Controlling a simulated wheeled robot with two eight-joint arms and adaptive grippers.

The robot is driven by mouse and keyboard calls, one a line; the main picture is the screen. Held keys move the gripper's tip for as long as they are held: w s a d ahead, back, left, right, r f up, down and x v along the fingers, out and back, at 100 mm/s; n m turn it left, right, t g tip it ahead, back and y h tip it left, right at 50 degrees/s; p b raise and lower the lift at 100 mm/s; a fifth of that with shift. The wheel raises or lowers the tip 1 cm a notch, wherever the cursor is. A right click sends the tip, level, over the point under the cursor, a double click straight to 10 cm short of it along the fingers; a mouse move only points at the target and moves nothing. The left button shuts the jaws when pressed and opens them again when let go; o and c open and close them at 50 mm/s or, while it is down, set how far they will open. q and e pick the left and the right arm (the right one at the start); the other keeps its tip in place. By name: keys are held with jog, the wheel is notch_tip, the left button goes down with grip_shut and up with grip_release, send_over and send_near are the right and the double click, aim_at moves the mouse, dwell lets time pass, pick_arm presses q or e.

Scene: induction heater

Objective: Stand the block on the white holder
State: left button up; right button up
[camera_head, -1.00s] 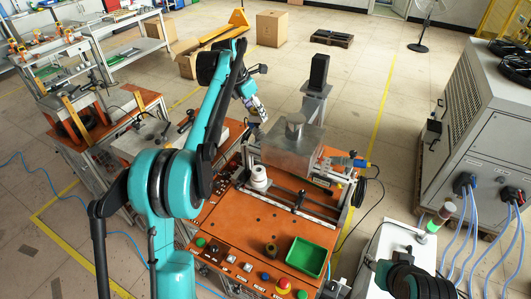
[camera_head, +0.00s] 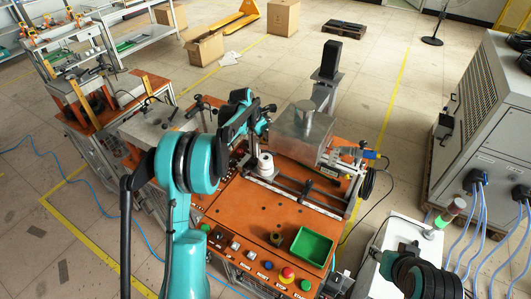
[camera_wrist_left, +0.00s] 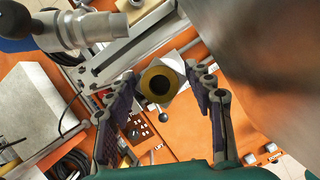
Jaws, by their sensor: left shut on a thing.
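My left gripper (camera_wrist_left: 162,90) is shut on the block (camera_wrist_left: 152,72), a brass-coloured round piece with a dark hole, held between its fingertips in the left wrist view. In the head view the left gripper (camera_head: 262,128) hangs above and behind the white holder (camera_head: 265,164), a short white cylinder on the orange bench. The block cannot be made out there. A pale surface shows behind the block in the wrist view, but I cannot tell whether it is the holder. My right gripper is not in view; only part of the right arm shows at lower right.
A metal box (camera_head: 301,133) stands close to the right of the holder. Rails (camera_head: 300,190) run across the orange bench (camera_head: 245,205). A green tray (camera_head: 312,247), a small dark brass piece (camera_head: 277,239) and several buttons sit at the front. The bench middle is clear.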

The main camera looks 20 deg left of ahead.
pick_arm(q)
notch_tip(320, 180, down, 6)
jog(key=shift+f, duration=0.25)
jog(key=o, duration=1)
jog(key=shift+f+b, duration=0.1)
jog(key=shift+b, duration=0.25)
jog(key=shift+c, duration=0.2)
jog(key=o, duration=0.4)
notch_tip(320, 180, up, 12)
jog(key=f+p, duration=0.1)
send_over(268, 156)
jog(key=s+a, duration=0.3)
jog(key=s, duration=0.2)
jog(key=shift+s+a+r, duration=0.1)
jog(key=shift+a+r, duration=0.05)
jog(key=shift+r, duration=0.1)
